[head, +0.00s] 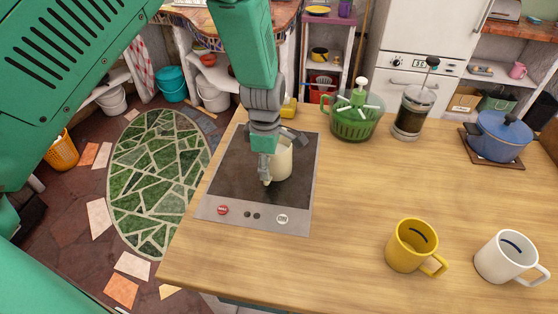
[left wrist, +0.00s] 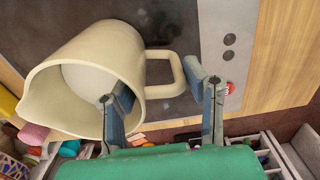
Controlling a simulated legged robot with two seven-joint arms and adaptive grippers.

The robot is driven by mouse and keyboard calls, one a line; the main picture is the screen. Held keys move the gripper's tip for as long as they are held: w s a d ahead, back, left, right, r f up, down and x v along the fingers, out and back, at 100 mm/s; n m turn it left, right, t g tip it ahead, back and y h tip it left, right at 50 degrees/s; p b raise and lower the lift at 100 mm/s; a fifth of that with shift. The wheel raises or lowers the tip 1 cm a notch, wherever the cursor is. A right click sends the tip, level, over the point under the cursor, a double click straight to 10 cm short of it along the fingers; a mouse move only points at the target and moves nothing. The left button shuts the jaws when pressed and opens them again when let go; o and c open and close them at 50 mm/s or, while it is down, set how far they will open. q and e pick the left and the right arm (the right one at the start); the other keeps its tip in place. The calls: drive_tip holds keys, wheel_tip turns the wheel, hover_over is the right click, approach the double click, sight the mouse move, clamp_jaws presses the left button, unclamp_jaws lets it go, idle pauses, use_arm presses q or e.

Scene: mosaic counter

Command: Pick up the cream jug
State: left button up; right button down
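The cream jug (head: 283,166) stands on the dark hob plate (head: 232,181), partly hidden behind my left gripper (head: 270,152) in the head view. In the left wrist view, the jug (left wrist: 125,52) shows its wide mouth toward the lower left and its handle to the right. My left gripper (left wrist: 152,86) is open there, with one finger overlapping the jug's mouth and the other just past the handle's outer side. The handle lies between the fingers in the picture; I cannot tell whether either finger touches the jug. My right gripper is not in view.
A green basket (head: 355,122), a French press (head: 413,112) and a blue pot (head: 498,135) stand at the back of the wooden counter (head: 350,190). A yellow mug (head: 408,247) and a white mug (head: 500,260) stand at front right. The counter's middle is clear.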

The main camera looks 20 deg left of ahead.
use_arm(q)
drive_tip(key=shift+a+f, duration=0.15)
drive_tip(key=shift+a, duration=0.15)
clamp_jaws()
drive_tip(key=shift+d, duration=0.3)
drive_tip(key=shift+w+d+r, duration=0.1)
drive_tip(key=shift+d+r, duration=0.05)
drive_tip(key=shift+r, duration=0.1)
drive_tip(key=r, duration=0.6)
drive_tip(key=r+b, duration=0.1)
drive_tip(key=r, duration=0.2)
drive_tip(key=shift+a+r, duration=0.25)
drive_tip(key=shift+r, duration=0.05)
drive_tip(key=shift+w+d, duration=0.1)
drive_tip(key=shift+r, duration=0.1)
unclamp_jaws()
drive_tip(key=shift+d, duration=0.1)
clamp_jaws()
